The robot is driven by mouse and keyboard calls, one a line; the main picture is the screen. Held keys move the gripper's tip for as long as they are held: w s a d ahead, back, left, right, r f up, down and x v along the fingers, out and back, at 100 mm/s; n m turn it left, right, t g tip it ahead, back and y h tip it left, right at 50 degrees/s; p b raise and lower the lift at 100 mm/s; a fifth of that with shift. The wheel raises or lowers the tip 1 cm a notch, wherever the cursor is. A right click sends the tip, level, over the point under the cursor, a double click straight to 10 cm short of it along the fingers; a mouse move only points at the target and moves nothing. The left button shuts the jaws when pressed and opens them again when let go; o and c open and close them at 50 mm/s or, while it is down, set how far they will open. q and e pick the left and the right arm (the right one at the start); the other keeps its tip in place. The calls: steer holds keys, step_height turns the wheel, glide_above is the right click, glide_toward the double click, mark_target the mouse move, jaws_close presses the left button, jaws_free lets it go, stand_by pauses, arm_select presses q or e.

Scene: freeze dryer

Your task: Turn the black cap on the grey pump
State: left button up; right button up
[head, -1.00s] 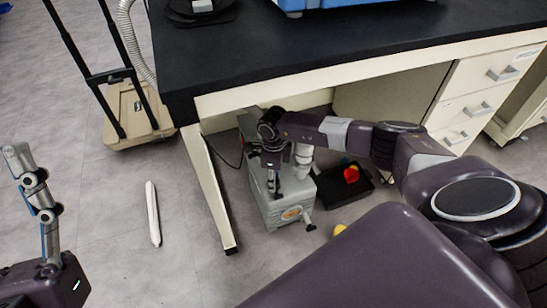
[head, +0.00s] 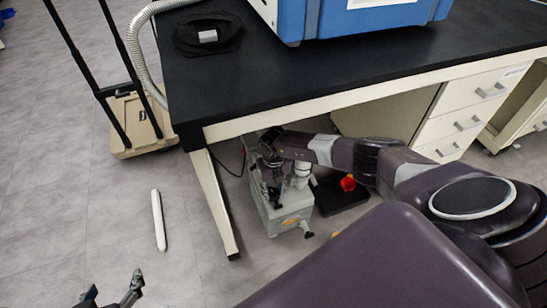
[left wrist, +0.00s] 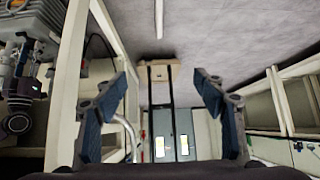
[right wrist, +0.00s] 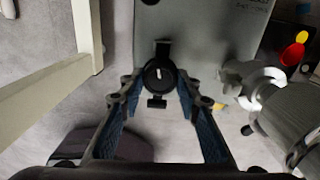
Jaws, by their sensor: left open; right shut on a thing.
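The grey pump (head: 292,215) stands on the floor under the bench. My right gripper (head: 272,188) reaches down over it from the right. In the right wrist view, the pump's pale top (right wrist: 205,40) lies below, and the round black cap (right wrist: 158,76) with a white mark sits between the fingertips of my right gripper (right wrist: 157,88), which is shut on it. The contact itself is not clear to see. My left gripper (head: 113,292) is at the bottom left of the head view, away from the pump. In the left wrist view it (left wrist: 160,92) is open and empty.
The black bench top (head: 300,80) overhangs the pump, and a cream bench leg (head: 215,205) stands just left of it. A black tray (head: 340,196) with a red item lies to its right. A white bar (head: 158,220) and a trolley (head: 140,125) are on the left floor.

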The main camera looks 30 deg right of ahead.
steer(key=m+p, duration=0.1)
steer(key=m, duration=0.1)
steer(key=m+p, duration=0.1)
steer(key=shift+r+m, duration=0.2)
steer(key=shift+m, duration=0.2)
arm_select(q)
steer(key=s+a+f+g+y+p, duration=0.1)
steer(key=s+a+g, duration=0.15)
steer(key=s, duration=0.35)
steer(key=s+a+f+g+p, duration=0.1)
steer(key=s+f+g, duration=0.15)
steer(key=s, duration=0.35)
arm_select(e)
steer(key=m, duration=0.2)
steer(key=shift+m, duration=0.3)
steer(key=m+p, duration=0.2)
steer(key=m, duration=0.3)
steer(key=shift+w+f, duration=0.1)
arm_select(q)
step_height(320, 180, down, 11)
steer(key=w+g, duration=0.1)
steer(key=shift+w+g+p, duration=0.25)
steer(key=shift+g+p, duration=0.05)
steer(key=shift+p, duration=0.1)
arm_select(e)
steer(key=shift+m, duration=0.9)
arm_select(q)
steer(key=shift+d, duration=0.1)
